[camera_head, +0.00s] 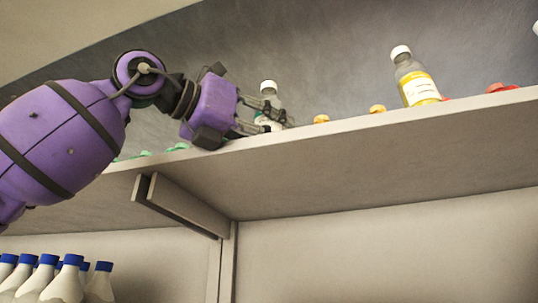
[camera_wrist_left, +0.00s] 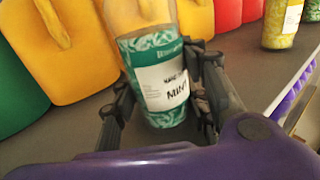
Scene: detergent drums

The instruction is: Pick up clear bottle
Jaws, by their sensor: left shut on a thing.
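The clear bottle (camera_head: 269,101) has a white cap and a teal patterned label. It stands upright at the upper shelf's front edge, slightly tilted in the wrist view. In the left wrist view the bottle (camera_wrist_left: 158,85) shows a white patch reading "MINT"; its top is cut off. My left gripper (camera_head: 262,118) reaches in from the left and is shut on the bottle, with fingers on both sides of the label. My right gripper is in no view.
A yellow-labelled bottle (camera_head: 416,82) stands on the shelf (camera_head: 380,150) to the right. Yellow drums (camera_wrist_left: 65,60), a green drum (camera_wrist_left: 18,100) and red drums (camera_wrist_left: 230,14) line up behind. White bottles with blue caps (camera_head: 65,278) stand lower left.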

